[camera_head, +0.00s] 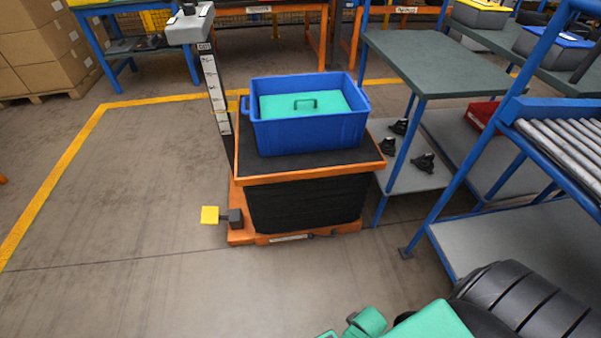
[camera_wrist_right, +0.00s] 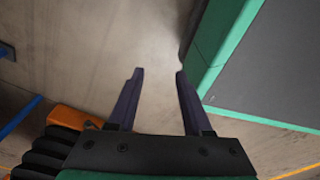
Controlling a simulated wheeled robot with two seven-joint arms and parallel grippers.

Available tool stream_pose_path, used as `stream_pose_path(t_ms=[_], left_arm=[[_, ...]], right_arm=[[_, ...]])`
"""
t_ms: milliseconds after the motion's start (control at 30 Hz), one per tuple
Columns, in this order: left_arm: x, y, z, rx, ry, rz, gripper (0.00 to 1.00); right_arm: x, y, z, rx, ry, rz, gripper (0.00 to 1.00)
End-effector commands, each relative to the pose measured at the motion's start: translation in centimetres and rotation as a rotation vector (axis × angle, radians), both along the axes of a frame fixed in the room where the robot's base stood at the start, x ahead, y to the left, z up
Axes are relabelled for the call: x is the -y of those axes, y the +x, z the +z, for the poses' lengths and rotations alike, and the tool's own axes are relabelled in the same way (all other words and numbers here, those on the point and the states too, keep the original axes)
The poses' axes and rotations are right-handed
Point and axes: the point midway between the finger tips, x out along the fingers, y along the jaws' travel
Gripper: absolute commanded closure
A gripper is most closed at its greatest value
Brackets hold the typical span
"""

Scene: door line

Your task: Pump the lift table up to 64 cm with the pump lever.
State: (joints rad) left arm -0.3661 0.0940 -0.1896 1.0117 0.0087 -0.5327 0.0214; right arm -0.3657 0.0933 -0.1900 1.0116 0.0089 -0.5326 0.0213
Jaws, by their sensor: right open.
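The lift table (camera_head: 246,178) stands in the middle of the head view, with an orange-rimmed dark top, black bellows and an orange base. A blue tote with a green lidded thing inside sits on it. A yellow pad (camera_head: 209,215) on a black block (camera_head: 235,218) sticks out low at the base's left; I cannot tell whether it is the pump lever. A scale post (camera_head: 215,95) stands behind the table's left side. My right gripper (camera_wrist_right: 158,73) is open and empty over floor in the wrist view. An orange part (camera_wrist_right: 75,118) with black folds shows at lower left there.
The blue tote (camera_head: 310,132) stands near the top's back. A blue-framed bench (camera_head: 425,65) and a roller rack (camera_head: 560,140) stand on the right. The floor (camera_head: 110,230) left and in front of the table is clear. Cartons (camera_head: 45,45) stand at far left.

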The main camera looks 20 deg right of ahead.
Motion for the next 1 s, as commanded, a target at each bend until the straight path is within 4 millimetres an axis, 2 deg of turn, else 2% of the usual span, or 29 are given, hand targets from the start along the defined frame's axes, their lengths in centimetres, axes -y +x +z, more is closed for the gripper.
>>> stream_pose_path(t_ms=[333, 367, 400, 467, 500, 1000], left_arm=[[0.03, -0.03, 0.4, 0.0, 0.0, 0.0, 1.0], [0.03, -0.03, 0.4, 0.0, 0.0, 0.0, 1.0], [0.03, -0.03, 0.39, 0.0, 0.0, 0.0, 1.0], [0.03, -0.03, 0.39, 0.0, 0.0, 0.0, 1.0], [0.02, -0.03, 0.39, 0.0, 0.0, 0.0, 1.0], [-0.02, -0.02, 0.37, 0.0, 0.0, 0.0, 1.0]], right_arm=[[0.02, -0.05, 0.4, 0.0, 0.0, 0.0, 0.5], [0.02, -0.05, 0.4, 0.0, 0.0, 0.0, 0.58], [0.03, -0.06, 0.4, 0.0, 0.0, 0.0, 0.73], [0.03, -0.06, 0.39, 0.0, 0.0, 0.0, 0.96], [0.04, -0.06, 0.39, 0.0, 0.0, 0.0, 1.0], [0.07, -0.08, 0.36, 0.0, -0.001, 0.0, 1.0]])
